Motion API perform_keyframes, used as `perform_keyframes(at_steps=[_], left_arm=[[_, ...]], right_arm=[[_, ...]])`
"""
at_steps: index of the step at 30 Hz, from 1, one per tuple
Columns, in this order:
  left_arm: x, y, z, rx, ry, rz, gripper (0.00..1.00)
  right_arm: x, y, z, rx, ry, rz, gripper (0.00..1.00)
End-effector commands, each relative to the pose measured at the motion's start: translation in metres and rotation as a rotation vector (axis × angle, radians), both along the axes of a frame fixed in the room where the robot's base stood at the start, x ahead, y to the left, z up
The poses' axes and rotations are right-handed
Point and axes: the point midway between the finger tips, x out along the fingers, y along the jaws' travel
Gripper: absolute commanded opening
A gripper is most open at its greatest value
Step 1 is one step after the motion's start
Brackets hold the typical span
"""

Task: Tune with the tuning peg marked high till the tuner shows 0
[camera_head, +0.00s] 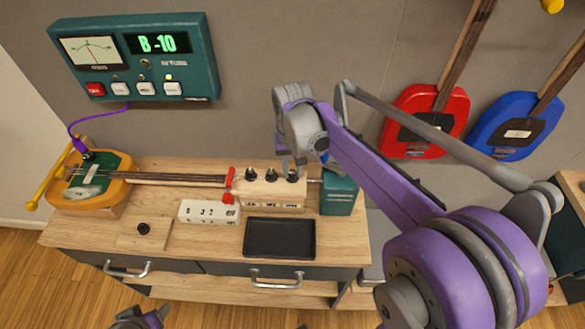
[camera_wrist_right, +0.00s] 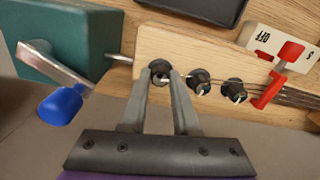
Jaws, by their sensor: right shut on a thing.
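The green tuner (camera_head: 137,58) on the wall reads "B -10" on its lit display (camera_head: 158,43). The stringed instrument's pale headstock (camera_head: 266,190) lies on the bench with three dark tuning pegs. My right gripper (camera_head: 292,172) reaches down over the rightmost peg in the head view. In the right wrist view its fingers (camera_wrist_right: 163,85) are shut on that peg (camera_wrist_right: 159,67). The other two pegs (camera_wrist_right: 200,82) (camera_wrist_right: 235,90) stand free beside it. Labels on the headstock front are too small to read. Part of my left gripper (camera_head: 140,318) shows at the bottom edge.
A black tray (camera_head: 279,238) and a white switch box (camera_head: 209,212) lie before the headstock. A red clamp (camera_head: 229,186) sits at the neck. A green box (camera_head: 339,196) with a blue-knobbed crank (camera_wrist_right: 60,108) stands beside the headstock. Red (camera_head: 427,100) and blue (camera_head: 515,112) instruments hang at right.

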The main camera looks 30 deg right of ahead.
Motion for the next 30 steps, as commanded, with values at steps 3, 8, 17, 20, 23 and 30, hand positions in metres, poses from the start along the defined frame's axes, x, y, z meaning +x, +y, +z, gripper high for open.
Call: perform_keyframes(at_steps=[3,8,17,20,23,30], left_arm=[[0.0,0.0,-0.0002,0.0,0.0,0.0,0.6],[0.0,0.0,-0.0004,0.0,0.0,0.0,0.6],[-0.0001,0.0,-0.0004,0.0,0.0,0.0,0.6],[-0.0001,0.0,-0.0004,0.0,0.0,0.0,0.6],[-0.0001,0.0,-0.0004,0.0,0.0,0.0,0.6],[-0.0001,0.0,-0.0004,0.0,0.0,0.0,0.6]], right_arm=[[0.0,-0.0001,0.0001,0.0,0.0,-0.059,0.0],[0.0,-0.0001,0.0001,0.0,0.0,-0.113,0.0],[0.0,0.0,0.0002,0.0,0.0,-0.148,0.0],[0.0,0.0,0.0002,0.0,0.0,-0.148,0.0],[0.0,0.0,0.0002,0.0,0.0,-0.148,0.0],[0.0,0.0,0.0001,0.0,0.0,-0.147,0.54]])
